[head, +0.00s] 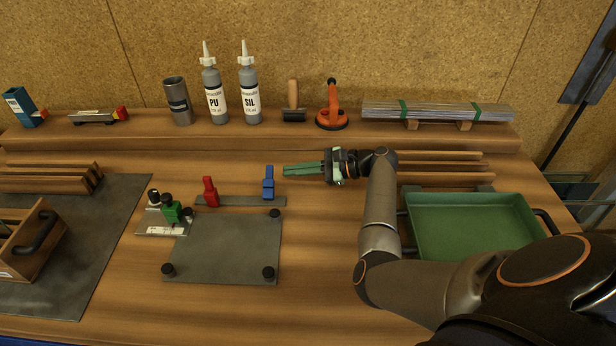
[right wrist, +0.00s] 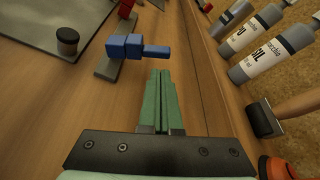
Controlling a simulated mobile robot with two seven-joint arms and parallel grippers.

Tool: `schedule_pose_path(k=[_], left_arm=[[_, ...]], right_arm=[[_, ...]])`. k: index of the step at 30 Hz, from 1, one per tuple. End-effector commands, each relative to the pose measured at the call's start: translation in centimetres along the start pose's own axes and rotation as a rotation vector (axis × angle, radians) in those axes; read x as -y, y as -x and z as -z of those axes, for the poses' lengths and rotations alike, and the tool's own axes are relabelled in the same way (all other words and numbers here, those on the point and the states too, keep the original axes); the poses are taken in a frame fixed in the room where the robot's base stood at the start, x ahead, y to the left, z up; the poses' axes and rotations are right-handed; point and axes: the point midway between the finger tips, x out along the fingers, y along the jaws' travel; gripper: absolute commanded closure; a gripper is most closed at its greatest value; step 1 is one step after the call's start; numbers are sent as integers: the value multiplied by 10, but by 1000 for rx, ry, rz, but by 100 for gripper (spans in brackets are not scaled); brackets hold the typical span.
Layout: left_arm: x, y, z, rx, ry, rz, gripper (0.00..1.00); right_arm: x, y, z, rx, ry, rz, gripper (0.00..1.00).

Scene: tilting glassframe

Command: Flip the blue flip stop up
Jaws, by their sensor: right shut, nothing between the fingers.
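The blue flip stop (head: 268,184) sits at the right end of a thin grey metal bar (head: 240,201). In the right wrist view the blue flip stop (right wrist: 125,47) is a block with a narrower arm pointing right; I cannot tell for certain whether that arm stands up or lies back. My right gripper (head: 286,170) points left, its green fingers closed together and empty, with the tips just right of the stop and apart from it. The fingertips (right wrist: 161,74) also show in the right wrist view. My left gripper is out of view.
A red flip stop (head: 210,192) is on the bar's left part. A grey plate (head: 225,250) with black knobs lies in front, a green clamp (head: 172,211) to its left. Bottles (head: 249,95) stand on the back ledge. A green tray (head: 470,225) is at the right.

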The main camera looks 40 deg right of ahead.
Motion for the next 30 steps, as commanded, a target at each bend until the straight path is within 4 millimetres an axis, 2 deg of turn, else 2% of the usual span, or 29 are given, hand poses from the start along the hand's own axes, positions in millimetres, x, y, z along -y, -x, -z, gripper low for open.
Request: schedule_pose_path(k=[1, 3, 9, 30], left_arm=[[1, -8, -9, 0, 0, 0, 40], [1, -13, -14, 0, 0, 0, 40], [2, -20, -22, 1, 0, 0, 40], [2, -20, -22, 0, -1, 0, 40]], right_arm=[[-3, -11, 4, 4, 1, 0, 100], [-2, -20, 3, 2, 3, 0, 100], [-1, -35, 2, 0, 1, 1, 100], [4, -34, 0, -1, 34, 12, 100]])
